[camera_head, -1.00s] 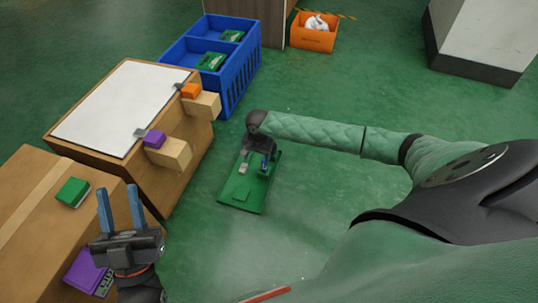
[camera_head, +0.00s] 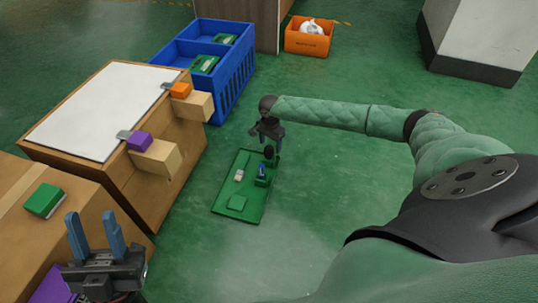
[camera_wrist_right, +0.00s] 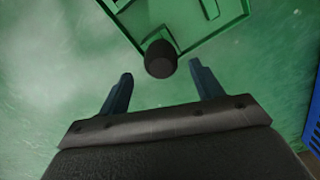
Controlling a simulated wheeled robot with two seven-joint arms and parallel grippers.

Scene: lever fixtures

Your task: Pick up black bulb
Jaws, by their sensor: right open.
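The black bulb (camera_head: 269,153) stands at the far end of a green tray (camera_head: 228,208) on the floor. In the right wrist view the round dark bulb (camera_wrist_right: 160,59) shows ahead of and between the two fingertips, beside a small green compartment. My right gripper (camera_head: 273,136) is open and empty, just beyond the bulb in the head view. Its spread fingers (camera_wrist_right: 161,76) also show in the right wrist view; the bulb is not gripped. My left gripper (camera_head: 92,230) is open and empty at the lower left, in front of the brown box.
The tray also holds a small pale piece (camera_head: 239,175) and a blue piece (camera_head: 262,170). A wooden stand (camera_head: 100,112) with purple and orange blocks is at left. A blue crate (camera_head: 237,75) and orange bin (camera_head: 307,40) stand behind. The floor right of the tray is clear.

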